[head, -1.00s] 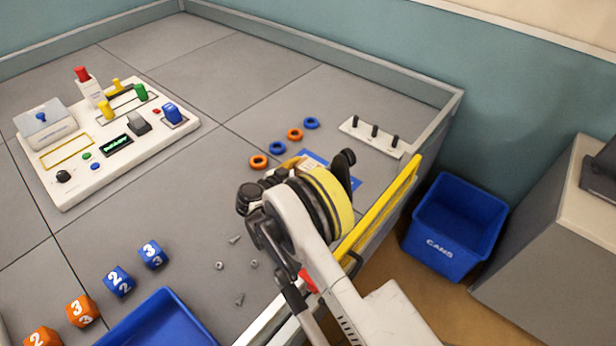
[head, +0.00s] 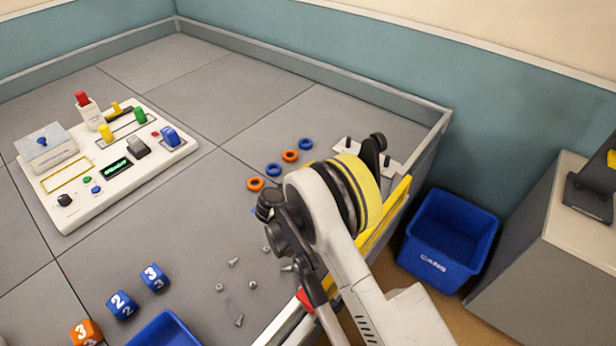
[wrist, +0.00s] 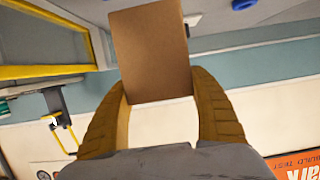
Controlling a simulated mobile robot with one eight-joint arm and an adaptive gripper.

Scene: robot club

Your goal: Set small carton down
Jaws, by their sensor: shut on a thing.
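The small carton (wrist: 152,45) is a plain brown box in the wrist view, at the top middle. My gripper (wrist: 158,88) is shut on it, with one yellow-brown finger at each side. In the head view my arm hides the gripper and the carton. The arm's yellow-banded wrist is over the near right edge of the grey table (head: 200,70). What lies under the carton cannot be seen.
Blue and orange rings (head: 290,156) lie beyond my arm, by a white peg board (head: 345,150) partly hidden. Loose screws and nuts (head: 239,320) lie left of it. A control panel (head: 115,165) and number cubes (head: 122,305) stand left. A blue bin (head: 440,262) stands off the table.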

